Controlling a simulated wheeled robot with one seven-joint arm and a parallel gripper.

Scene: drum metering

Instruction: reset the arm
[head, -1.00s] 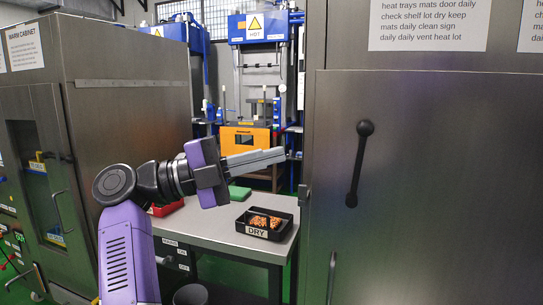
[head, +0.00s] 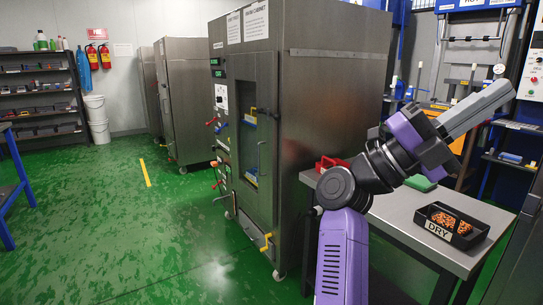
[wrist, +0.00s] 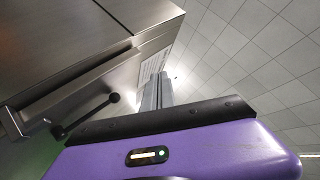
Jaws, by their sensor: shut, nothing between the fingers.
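My arm is purple and black, raised and bent over the grey table. My gripper (head: 508,92) points up and to the right in the head view, its grey fingers together and empty. In the wrist view my gripper (wrist: 161,80) shows as a grey pair of fingers beyond the purple housing, pointing toward the ceiling, with nothing held. It is in the air, apart from the table and the tray.
A black tray (head: 482,234) marked DRY, with orange-brown pieces, stands on the table (head: 402,208). A red bin (head: 330,163) and a green block (head: 420,183) are behind my arm. A steel cabinet (head: 330,95) stands left of the table. Green floor (head: 100,215) at left is largely clear.

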